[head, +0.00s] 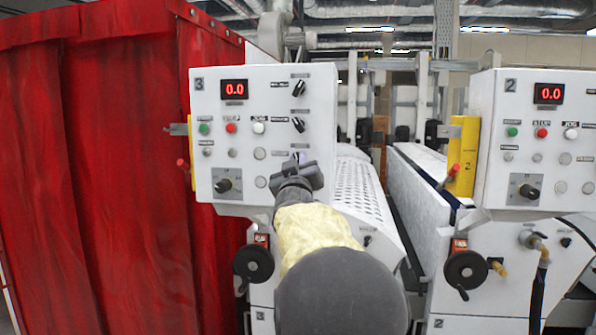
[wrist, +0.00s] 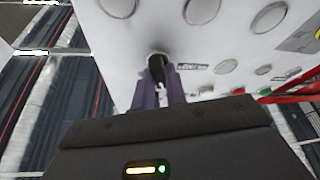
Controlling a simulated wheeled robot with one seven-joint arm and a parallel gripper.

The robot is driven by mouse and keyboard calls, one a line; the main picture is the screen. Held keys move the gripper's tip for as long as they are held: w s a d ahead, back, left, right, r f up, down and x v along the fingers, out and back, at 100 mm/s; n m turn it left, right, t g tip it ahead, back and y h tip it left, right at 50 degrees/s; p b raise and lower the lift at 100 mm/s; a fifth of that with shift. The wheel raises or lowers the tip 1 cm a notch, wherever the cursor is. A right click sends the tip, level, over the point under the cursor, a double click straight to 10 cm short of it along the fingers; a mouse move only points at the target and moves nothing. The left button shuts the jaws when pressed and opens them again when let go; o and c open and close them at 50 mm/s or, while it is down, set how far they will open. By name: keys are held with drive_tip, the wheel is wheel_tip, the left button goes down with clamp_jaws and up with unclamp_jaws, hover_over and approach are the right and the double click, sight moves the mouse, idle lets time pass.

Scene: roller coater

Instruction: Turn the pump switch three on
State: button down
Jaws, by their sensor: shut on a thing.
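The panel marked 3 (head: 213,105) is a white box with a red 0.0 display, buttons and black rotary knobs. My gripper (head: 299,158) is at the panel's lower right side and hides part of it. In the wrist view my gripper (wrist: 160,88) has its two purple-grey fingers closed around a dark rotary switch (wrist: 157,66) on the white panel face. The switch's small label is beside it, too small to read. The switch's handle is mostly hidden between the fingers, so its exact angle cannot be told.
Two more black knobs, the upper (head: 299,88) and middle (head: 298,124), sit above my gripper on panel 3. Another knob (head: 223,185) is at its lower left. A red curtain (head: 90,170) stands left. Panel 2 (head: 500,105) and a yellow post (head: 462,155) are right.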

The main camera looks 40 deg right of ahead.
drive_tip(key=m+g+h, duration=0.1)
drive_tip(key=m+g, duration=0.1)
drive_tip(key=m, duration=0.3)
drive_tip(key=m+g+h+b, duration=0.1)
drive_tip(key=m+g+h, duration=0.1)
drive_tip(key=m, duration=0.3)
drive_tip(key=m+g+h+b, duration=0.1)
drive_tip(key=m+g, duration=0.1)
drive_tip(key=m, duration=0.2)
drive_tip(key=shift+w+a+r+m, duration=0.1)
drive_tip(key=shift+m, duration=0.3)
drive_tip(key=shift+g+h, duration=0.3)
drive_tip(key=c, duration=1.4)
unclamp_jaws()
drive_tip(key=shift+c, duration=0.2)
